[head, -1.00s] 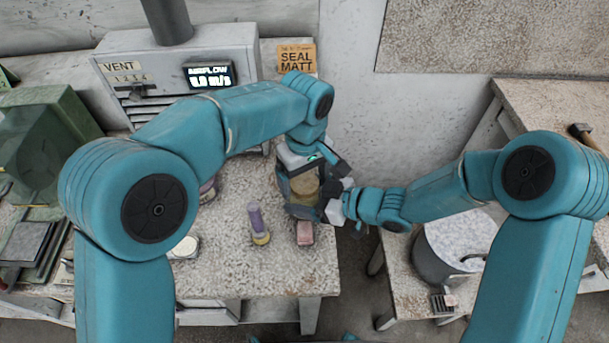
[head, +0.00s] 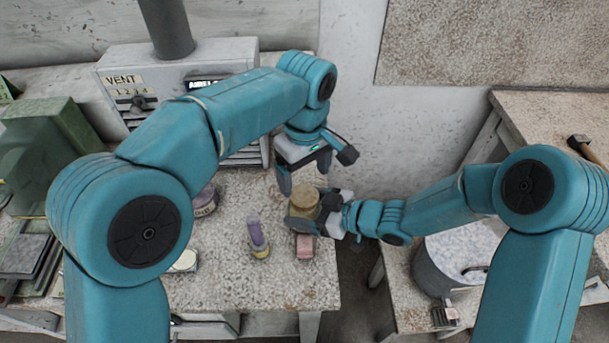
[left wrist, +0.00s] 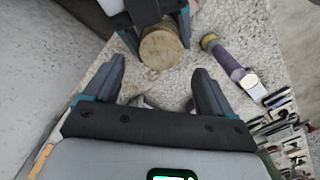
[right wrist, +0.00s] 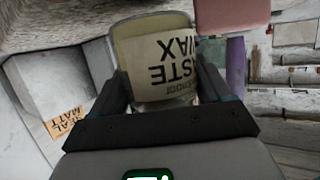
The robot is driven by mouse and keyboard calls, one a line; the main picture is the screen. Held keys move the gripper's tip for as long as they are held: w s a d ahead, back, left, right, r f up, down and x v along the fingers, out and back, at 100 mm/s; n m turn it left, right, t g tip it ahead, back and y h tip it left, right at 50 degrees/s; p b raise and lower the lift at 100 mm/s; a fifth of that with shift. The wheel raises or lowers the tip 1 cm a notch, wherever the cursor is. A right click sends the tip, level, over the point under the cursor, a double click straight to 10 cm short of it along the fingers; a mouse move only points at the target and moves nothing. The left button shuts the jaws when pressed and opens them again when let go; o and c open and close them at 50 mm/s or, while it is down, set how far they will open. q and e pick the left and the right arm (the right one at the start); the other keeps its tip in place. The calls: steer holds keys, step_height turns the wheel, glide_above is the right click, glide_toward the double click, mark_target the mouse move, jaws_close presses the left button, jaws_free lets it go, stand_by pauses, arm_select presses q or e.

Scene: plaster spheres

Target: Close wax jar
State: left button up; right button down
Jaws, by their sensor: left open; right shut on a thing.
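The wax jar (head: 306,200) stands near the right edge of the speckled bench. Its label reads "PASTE WAX" upside down in the right wrist view (right wrist: 162,62). In the left wrist view the jar (left wrist: 160,48) shows a flat, round tan-brown top; I cannot tell whether this is a lid or wax. My right gripper (head: 316,212) is shut around the jar's sides, with a finger on each side in the right wrist view (right wrist: 160,98). My left gripper (head: 304,174) is open and empty above the jar, apart from it; its spread fingers show in the left wrist view (left wrist: 158,82).
A pink block (head: 304,246) and a purple-and-yellow tube (head: 258,240) stand close in front of the jar. A purple container (head: 205,201) is farther left. The grey vent box (head: 130,75) stands behind. A gap separates the bench from the right-hand table with a grey pot (head: 432,268).

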mark_target(305, 195)
arm_select(q)
step_height(305, 195, up, 2)
steer(key=shift+r+n, duration=0.2)
steer(key=shift+n, duration=0.8)
steer(key=shift+f, duration=0.15)
steer(key=shift+f, duration=3.9)
steer(key=c, duration=1.1)
steer(key=m, duration=0.3)
